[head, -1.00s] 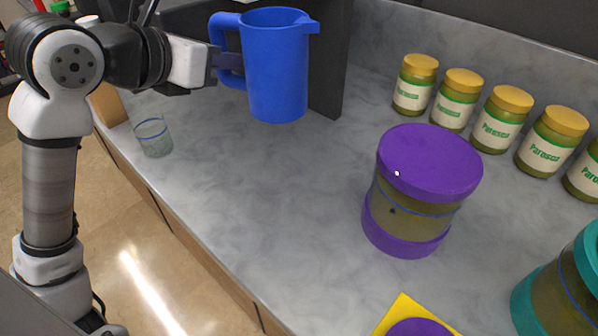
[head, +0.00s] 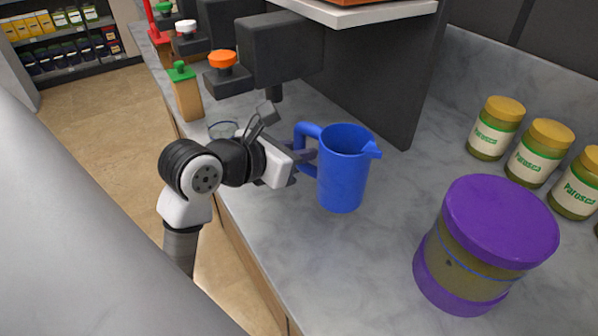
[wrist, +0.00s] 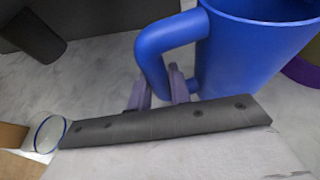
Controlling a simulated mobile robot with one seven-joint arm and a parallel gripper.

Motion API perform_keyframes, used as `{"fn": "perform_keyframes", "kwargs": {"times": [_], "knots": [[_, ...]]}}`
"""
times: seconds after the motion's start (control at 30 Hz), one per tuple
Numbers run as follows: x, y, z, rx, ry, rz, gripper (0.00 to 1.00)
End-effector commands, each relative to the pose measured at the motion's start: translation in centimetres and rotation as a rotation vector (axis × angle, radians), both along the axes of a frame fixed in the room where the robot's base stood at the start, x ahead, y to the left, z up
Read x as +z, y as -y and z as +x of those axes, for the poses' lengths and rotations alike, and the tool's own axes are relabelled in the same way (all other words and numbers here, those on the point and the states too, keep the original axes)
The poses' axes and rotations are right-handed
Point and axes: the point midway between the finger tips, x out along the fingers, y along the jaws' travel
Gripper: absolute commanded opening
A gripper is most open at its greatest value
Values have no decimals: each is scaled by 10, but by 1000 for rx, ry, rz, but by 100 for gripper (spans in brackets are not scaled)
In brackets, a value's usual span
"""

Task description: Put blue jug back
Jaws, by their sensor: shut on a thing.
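The blue jug (head: 345,170) is upright over the grey marble counter in the head view, with its spout to the right and its handle to the left. My gripper (head: 311,157) is shut on the jug's handle. In the wrist view the fingers (wrist: 160,88) close around the lower part of the handle, and the jug (wrist: 250,50) fills the upper right. I cannot tell whether the jug's base touches the counter.
A large purple-lidded container (head: 490,240) stands to the right. Several yellow-lidded jars (head: 497,128) line the back wall. A dark upright panel (head: 385,75) stands behind the jug. A glass (wrist: 49,133) is at the counter's edge. Bare counter lies in front of the jug.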

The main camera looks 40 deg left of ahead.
Motion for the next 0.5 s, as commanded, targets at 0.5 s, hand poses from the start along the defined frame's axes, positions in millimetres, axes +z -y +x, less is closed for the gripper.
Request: {"fn": "perform_keyframes", "kwargs": {"times": [0.5], "knots": [[-49, 0, 0, 2, 3, -5, 0]]}}
